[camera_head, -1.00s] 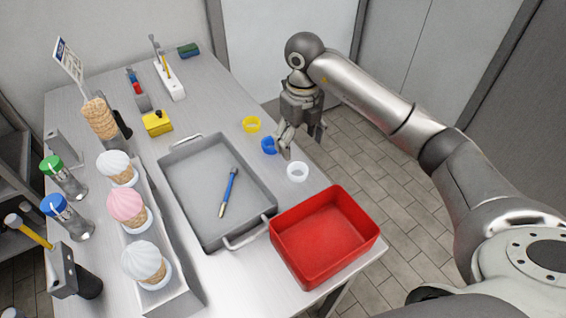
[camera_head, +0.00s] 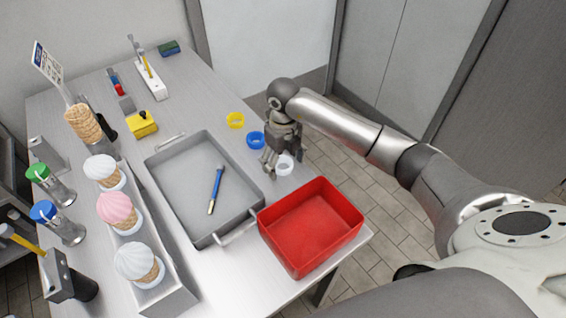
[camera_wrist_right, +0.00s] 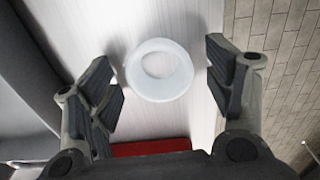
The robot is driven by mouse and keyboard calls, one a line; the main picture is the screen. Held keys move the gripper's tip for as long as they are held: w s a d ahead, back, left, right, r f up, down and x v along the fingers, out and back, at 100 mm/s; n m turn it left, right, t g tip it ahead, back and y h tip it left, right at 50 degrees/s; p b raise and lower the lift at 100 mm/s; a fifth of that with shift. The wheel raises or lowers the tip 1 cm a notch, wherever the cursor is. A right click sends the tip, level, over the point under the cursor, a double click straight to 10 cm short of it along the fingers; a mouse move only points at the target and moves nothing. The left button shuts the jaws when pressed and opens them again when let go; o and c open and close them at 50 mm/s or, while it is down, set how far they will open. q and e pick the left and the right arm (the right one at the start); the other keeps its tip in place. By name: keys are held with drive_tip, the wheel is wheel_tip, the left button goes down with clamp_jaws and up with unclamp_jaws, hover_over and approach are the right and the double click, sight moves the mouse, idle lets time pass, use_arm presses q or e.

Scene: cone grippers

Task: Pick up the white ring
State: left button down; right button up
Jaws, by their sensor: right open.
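The white ring (camera_head: 284,165) lies on the metal table near its right edge, between the blue ring and the red bin. My right gripper (camera_head: 280,160) is above it, pointing down and partly covering it in the head view. In the right wrist view, the white ring (camera_wrist_right: 159,70) sits between the two open fingers of my right gripper (camera_wrist_right: 168,88), with a gap on each side. Nothing is held. My left gripper is not in view.
A red bin (camera_head: 312,225) stands just in front of the ring. A blue ring (camera_head: 255,140) and a yellow ring (camera_head: 235,120) lie behind it. A grey tray (camera_head: 160,165) with a blue-handled brush (camera_head: 216,190) is to the left. The table edge is close on the right.

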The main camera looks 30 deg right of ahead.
drive_tip(key=c, duration=0.9)
drive_tip(key=shift+r, duration=0.1)
